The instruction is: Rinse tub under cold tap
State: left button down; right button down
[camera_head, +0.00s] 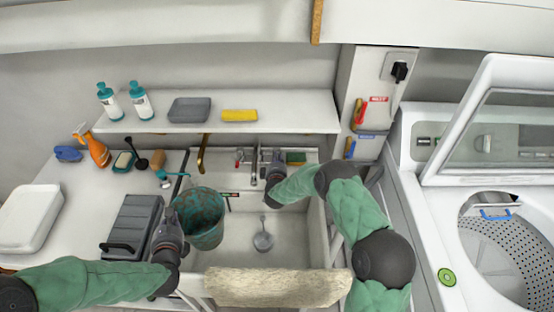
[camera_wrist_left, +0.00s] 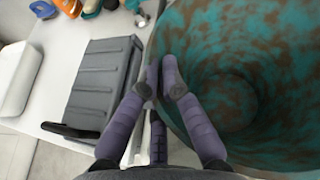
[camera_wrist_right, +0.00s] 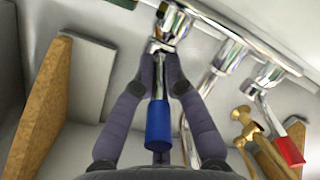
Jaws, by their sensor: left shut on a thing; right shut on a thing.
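The tub (camera_head: 201,220) is teal with brown mottled stains and hangs tilted over the left side of the sink (camera_head: 285,235). My left gripper (camera_head: 168,238) is shut on its rim; the left wrist view shows the fingers (camera_wrist_left: 163,75) pinching the wall of the tub (camera_wrist_left: 235,75). My right gripper (camera_head: 273,172) is at the tap (camera_head: 255,160), shut on the blue-tipped cold lever (camera_wrist_right: 158,118), with its fingers (camera_wrist_right: 160,72) either side. A red-tipped lever (camera_wrist_right: 288,150) stands apart to the right in that view. No water stream is clearly visible.
A dark grey case (camera_head: 132,222) stands left of the sink. A pale towel (camera_head: 278,287) hangs over the sink's front edge. A grey ladle-like strainer (camera_head: 263,238) lies in the basin. A shelf (camera_head: 300,112) runs above, and a washing machine (camera_head: 440,225) stands at right.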

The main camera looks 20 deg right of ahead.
jog(key=shift+d+f+n+y+b, duration=0.1)
jog(key=shift+d+n+y+b, duration=0.55)
jog(key=shift+y, duration=0.35)
jog(key=shift+s+n+t+y+b, duration=0.1)
jog(key=shift+n+t+y+b, duration=0.3)
jog(key=shift+n+y, duration=0.5)
jog(key=c, duration=1.3)
grip_release()
jog(key=shift+d, duration=0.1)
jog(key=shift+s, duration=0.1)
jog(key=v, duration=1.1)
jog(key=shift+s+r, duration=0.2)
jog(key=shift+s, duration=0.2)
jog(key=shift+r, duration=0.1)
